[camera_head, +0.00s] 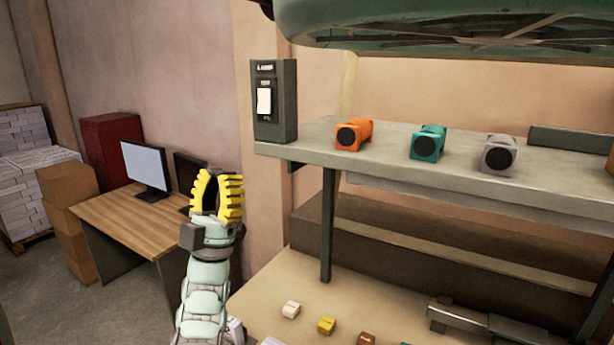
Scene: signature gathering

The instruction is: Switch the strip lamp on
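A dark grey-green switch box (288,100) stands upright at the left end of the shelf, against the wall. Its front has a white rocker (264,101) in a black plate, with small labels above that are too small to read. I cannot clearly pick out the strip lamp; a pale strip (400,188) runs below the shelf, but I cannot tell what it is. My gripper (218,180), with yellow ribbed fingers, points up, left of and lower than the box in the picture. Its fingers look apart, with nothing visible between them.
The grey shelf (400,165) holds orange (354,135), teal (428,142) and grey (498,154) blocks with dark round faces. A pale worktop (265,295) below carries several small blocks. At left stand a wooden desk (130,215) with a monitor (146,167) and cartons (70,210).

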